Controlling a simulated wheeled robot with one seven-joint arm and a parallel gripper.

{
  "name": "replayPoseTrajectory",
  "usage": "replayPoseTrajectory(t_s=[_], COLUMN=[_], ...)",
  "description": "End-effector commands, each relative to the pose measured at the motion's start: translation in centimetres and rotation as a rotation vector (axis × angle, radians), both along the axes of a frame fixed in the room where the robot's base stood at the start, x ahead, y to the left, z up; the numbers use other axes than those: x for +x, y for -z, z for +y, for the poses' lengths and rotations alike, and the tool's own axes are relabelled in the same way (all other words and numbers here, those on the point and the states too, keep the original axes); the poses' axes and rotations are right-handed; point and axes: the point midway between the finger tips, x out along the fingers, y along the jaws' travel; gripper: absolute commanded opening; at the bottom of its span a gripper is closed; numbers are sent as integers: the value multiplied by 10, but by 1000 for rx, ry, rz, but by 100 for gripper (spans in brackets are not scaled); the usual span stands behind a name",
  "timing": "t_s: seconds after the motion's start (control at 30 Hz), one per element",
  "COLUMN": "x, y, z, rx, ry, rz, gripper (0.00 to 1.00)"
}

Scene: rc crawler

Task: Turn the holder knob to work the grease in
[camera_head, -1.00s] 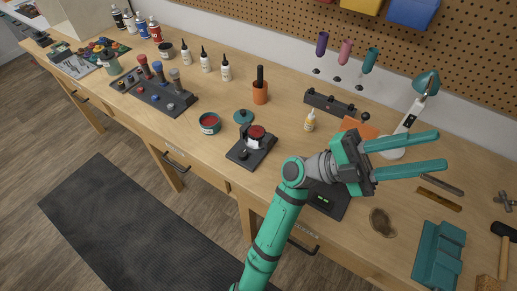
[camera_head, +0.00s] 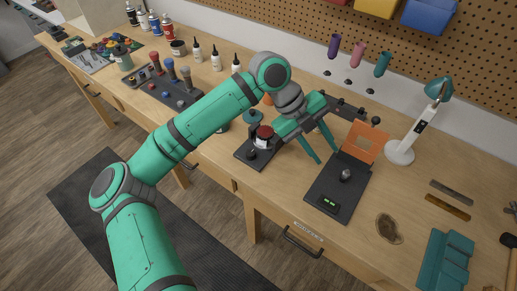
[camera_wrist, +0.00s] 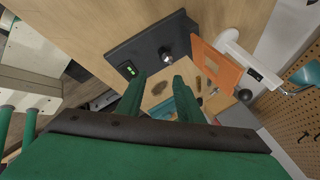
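A black holder (camera_head: 244,164) stands on the bench, with a red-topped white part (camera_head: 264,136) on it and a small dark knob (camera_head: 251,155) at its front. My gripper (camera_head: 328,154) hangs just right of the holder, fingers apart and nothing between them, pointing down to the right. In the wrist view my gripper (camera_wrist: 160,80) also shows parted fingers. The holder cannot be made out in the wrist view.
A teal lid (camera_head: 253,116) lies behind the holder, partly hidden by my arm. A lamp (camera_head: 400,152) stands right of the orange flap. A brown patch (camera_head: 388,228) and a teal block (camera_head: 445,258) lie at right. Bottles (camera_head: 215,58) stand at the back left.

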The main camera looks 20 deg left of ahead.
Motion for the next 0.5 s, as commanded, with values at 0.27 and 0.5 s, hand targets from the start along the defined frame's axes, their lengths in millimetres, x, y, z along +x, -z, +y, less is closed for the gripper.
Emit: replayPoseTrajectory(t_s=[0.27, 0.5], x=[16, 13], y=[6, -2], z=[144, 201], rx=[431, 585], ry=[-263, -374], rz=[59, 82], gripper=[33, 33])
